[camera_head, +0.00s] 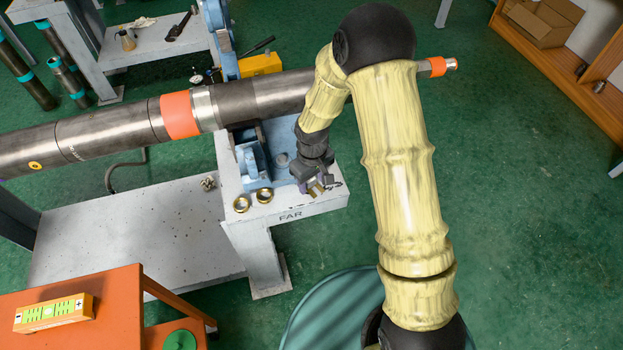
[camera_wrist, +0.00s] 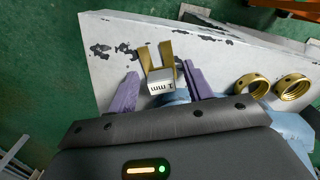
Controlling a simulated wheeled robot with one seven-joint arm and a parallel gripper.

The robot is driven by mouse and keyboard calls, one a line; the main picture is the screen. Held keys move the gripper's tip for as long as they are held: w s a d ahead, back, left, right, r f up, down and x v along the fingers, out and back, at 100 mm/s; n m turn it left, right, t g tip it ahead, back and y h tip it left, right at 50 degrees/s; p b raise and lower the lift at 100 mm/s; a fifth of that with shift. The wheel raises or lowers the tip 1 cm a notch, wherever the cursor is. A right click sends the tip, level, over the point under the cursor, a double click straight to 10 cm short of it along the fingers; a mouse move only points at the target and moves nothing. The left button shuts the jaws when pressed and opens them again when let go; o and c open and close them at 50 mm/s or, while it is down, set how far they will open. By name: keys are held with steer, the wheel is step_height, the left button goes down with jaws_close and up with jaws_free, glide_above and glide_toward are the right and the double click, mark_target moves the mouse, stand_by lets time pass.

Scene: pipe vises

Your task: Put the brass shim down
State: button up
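The brass shim (camera_wrist: 157,62) is a forked brass piece with a white tab marked "1 mm". In the wrist view it lies on the worn pale top of the stand (camera_wrist: 112,40), prongs pointing away from me. My gripper (camera_wrist: 160,76) has its two purple fingers apart on either side of the tab, with a visible gap on each side. In the head view my gripper (camera_head: 316,183) is low over the front right of the stand marked FAR (camera_head: 290,207). There the shim (camera_head: 317,189) is small and partly hidden by the fingers.
An orange table (camera_head: 115,310) is at lower left.

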mark_target(312, 182)
step_height(312, 182, up, 12)
steer(key=p, duration=0.1)
steer(key=shift+r, duration=0.15)
stand_by(0.6)
stand_by(0.5)
steer(key=s+d+r+m+t, duration=0.1)
steer(key=s+d+r+m, duration=0.2)
steer(key=s+d, duration=0.3)
steer(key=s+d+r+m+t, duration=0.1)
steer(key=s+d+r+m, duration=0.3)
steer(key=s+d, duration=0.3)
steer(key=shift+d+m+t, duration=0.3)
steer(key=shift+d, duration=0.65)
